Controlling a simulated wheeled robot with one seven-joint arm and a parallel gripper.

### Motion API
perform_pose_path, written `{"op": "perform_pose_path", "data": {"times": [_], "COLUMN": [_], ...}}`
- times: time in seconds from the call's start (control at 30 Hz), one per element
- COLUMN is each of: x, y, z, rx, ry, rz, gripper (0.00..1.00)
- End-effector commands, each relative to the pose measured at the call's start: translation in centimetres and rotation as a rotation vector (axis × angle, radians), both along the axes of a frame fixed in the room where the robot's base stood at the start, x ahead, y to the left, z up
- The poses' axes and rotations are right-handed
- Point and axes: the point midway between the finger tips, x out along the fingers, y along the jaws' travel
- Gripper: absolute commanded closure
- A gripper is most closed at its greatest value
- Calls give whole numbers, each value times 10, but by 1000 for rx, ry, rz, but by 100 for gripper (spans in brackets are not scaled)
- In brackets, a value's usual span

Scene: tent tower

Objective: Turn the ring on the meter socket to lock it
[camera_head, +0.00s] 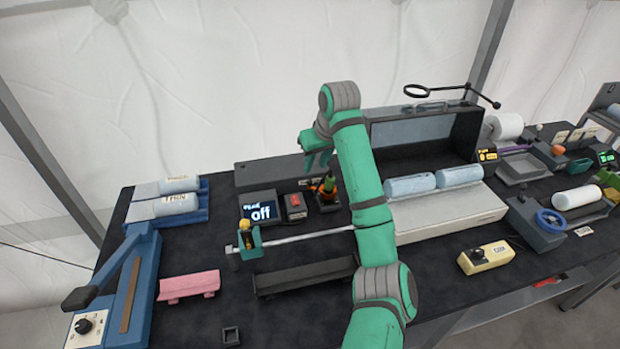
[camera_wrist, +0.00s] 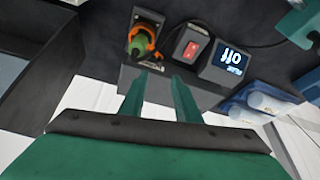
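The meter socket (camera_head: 328,197) is a small dark block on the table with a green plug standing in it and an orange ring (camera_head: 329,185) around the plug. In the wrist view the socket (camera_wrist: 149,17) is at the top, with the orange ring (camera_wrist: 151,40) around the green plug (camera_wrist: 140,44). My gripper (camera_head: 316,160) is above and slightly behind the socket in the head view. In the wrist view my gripper (camera_wrist: 158,76) has its two green fingers apart with nothing between them. The fingers do not touch the ring. I cannot tell the ring's lock position.
A red switch box (camera_head: 295,206) and a display reading "off" (camera_head: 261,211) stand left of the socket. A long dark box (camera_head: 268,174) lies behind them. A metal rod (camera_head: 310,236) lies in front. A pale unit with blue rolls (camera_head: 450,210) is to the right.

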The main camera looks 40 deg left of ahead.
Motion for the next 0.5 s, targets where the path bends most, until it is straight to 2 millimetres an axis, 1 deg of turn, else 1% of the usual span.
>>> {"op": "perform_pose_path", "data": {"times": [0.03, 0.3, 0.5], "x": [1, 10, 15], "y": [2, 18, 27], "z": [-9, -52, -76], "rx": [-2, 0, 1], "ry": [3, 1, 0], "rz": [-1, -3, -3], "gripper": [70, 70, 70]}}
